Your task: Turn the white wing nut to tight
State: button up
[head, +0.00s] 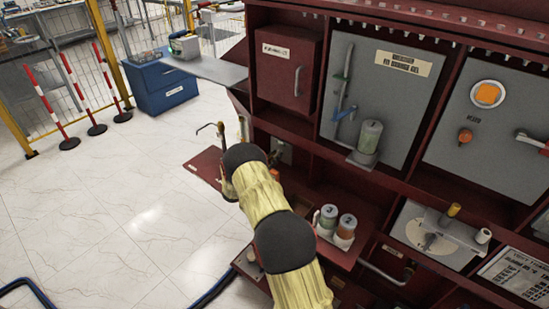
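I cannot make out a white wing nut in the head view. My arm, in a yellow sleeve with black joints, reaches up from the bottom to the left part of the red cabinet (395,15). Its far end is beside a grey fitting (281,151) on the cabinet. The black joint covers most of what lies there. A thin bent dark piece shows just left of the arm's end; I cannot tell what it belongs to. My gripper's fingers cannot be made out, so neither their opening nor any contact shows.
A red shelf holds two numbered canisters (337,223) right of my arm. A grey panel (382,95) bears a blue-handled lever and a green cylinder (370,136). A blue drawer unit (166,85) and striped posts (62,100) stand at left. The tiled floor between is clear.

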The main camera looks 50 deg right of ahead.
grip_shut()
jog(key=shift+m+b, duration=6.4)
jog(key=shift+m, duration=1.1)
jog(key=shift+o, duration=1.3)
grip_release()
jog(key=shift+o, duration=0.2)
